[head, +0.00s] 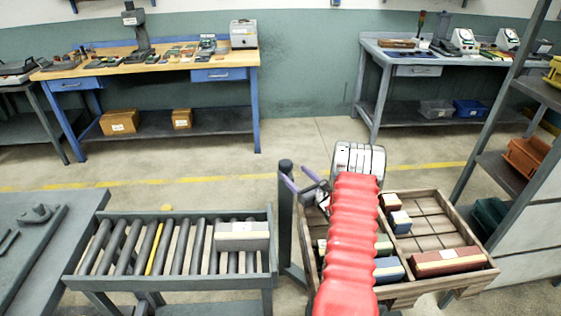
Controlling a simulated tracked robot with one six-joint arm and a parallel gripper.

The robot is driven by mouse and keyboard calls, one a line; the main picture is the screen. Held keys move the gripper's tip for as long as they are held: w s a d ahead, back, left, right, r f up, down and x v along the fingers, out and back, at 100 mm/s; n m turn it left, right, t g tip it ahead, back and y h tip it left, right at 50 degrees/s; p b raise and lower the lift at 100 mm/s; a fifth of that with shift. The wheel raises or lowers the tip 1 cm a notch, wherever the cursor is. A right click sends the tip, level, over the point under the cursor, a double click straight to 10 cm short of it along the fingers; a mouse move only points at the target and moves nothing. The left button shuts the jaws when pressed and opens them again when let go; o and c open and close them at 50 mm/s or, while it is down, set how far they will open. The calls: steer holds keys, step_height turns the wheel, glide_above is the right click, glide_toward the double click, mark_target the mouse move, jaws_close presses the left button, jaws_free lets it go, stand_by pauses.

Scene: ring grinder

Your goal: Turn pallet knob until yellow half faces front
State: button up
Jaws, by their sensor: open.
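My gripper (298,178) is at the end of my red-sleeved arm, left of its pale wrist. Its two purple-tipped fingers are apart, with nothing visible between them. They are close to the dark rounded top of a grey post (286,200); I cannot tell whether they touch it. No knob with a yellow half can be made out clearly. The wooden pallet tray (440,205) is on the right, partly hidden by my arm.
A grey two-tone block (242,236) rests on the rollers' right end. Red (448,262) and blue (388,270) two-tone blocks lie in the tray. A shelf rack (500,165) stands at right, a grey table (40,260) at left. Floor beyond the conveyor is clear.

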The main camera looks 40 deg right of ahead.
steer(key=w, duration=0.8)
steer(key=w+d, duration=0.1)
steer(key=w, duration=0.2)
steer(key=shift+w+d, duration=0.1)
steer(key=shift+w, duration=0.3)
steer(key=shift+c, duration=0.2)
steer(key=c, duration=1)
